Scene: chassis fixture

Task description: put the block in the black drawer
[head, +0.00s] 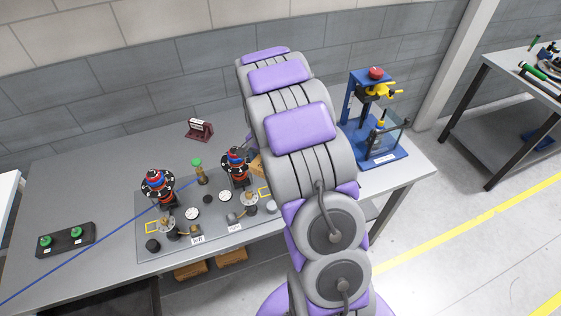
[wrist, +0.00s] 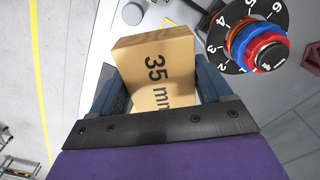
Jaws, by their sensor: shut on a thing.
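The block (wrist: 158,65) is tan, marked "35 mm", and sits between the two fingers of my gripper (wrist: 162,84) in the wrist view. My gripper is shut on it. In the head view my arm hides my gripper, and only a tan sliver, likely the block (head: 257,165), shows beside the arm over the fixture plate. A dark box-like shape (head: 112,298) lies below the front left of the table; I cannot tell whether it is the black drawer or whether it is open.
The fixture plate (head: 150,207) on the grey table holds two dial knobs (head: 157,185) (head: 236,165) and gauges. A blue press (head: 378,150) stands at right. A blue line crosses the left side. Tan blocks (head: 191,270) show under the front edge. The table's left part is mostly clear.

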